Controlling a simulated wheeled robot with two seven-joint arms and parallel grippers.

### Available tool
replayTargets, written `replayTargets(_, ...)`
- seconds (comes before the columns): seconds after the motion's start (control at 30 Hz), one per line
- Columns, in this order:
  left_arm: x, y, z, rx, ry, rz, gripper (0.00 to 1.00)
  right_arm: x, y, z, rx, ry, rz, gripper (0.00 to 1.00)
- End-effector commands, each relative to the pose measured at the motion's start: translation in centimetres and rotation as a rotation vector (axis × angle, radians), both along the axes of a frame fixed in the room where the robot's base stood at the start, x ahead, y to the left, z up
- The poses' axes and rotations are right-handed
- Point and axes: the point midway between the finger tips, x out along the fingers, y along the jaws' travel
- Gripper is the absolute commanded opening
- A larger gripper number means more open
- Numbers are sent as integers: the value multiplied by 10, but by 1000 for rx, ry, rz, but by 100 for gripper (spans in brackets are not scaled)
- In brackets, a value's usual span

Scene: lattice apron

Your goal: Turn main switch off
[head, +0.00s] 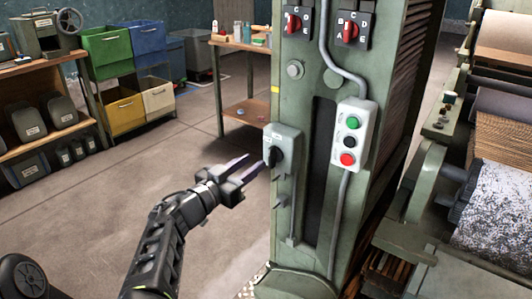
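A grey switch box (283,146) with a black rotary handle (275,157) is mounted on the left part of the green machine column's front. I take it to be the main switch; any label on it is too small to read. The handle looks roughly upright, but its exact setting cannot be told. Contact with the handle is not clear.
Right of the switch box is a white button panel (351,138) with green, black and red buttons. Two red selector knobs (293,23) (348,32) sit above. A conduit (334,220) runs down the column. Rollers (500,100) stand at right. The floor (90,205) at left is clear.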

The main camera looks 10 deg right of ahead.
Motion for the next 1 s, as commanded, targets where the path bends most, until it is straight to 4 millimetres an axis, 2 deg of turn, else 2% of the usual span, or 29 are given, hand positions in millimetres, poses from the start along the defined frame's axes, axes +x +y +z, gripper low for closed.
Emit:
replayTargets(0.23,0,0,0,0,0,0,0,11,-14,-1,2,3,-2,34)
replayTargets(0.6,0,0,2,0,0,1,0,45,-55,-1,2,3,-2,34)
replayTargets(1.0,0,0,2,0,0,0,0,50,-60,-1,1,3,1,32)
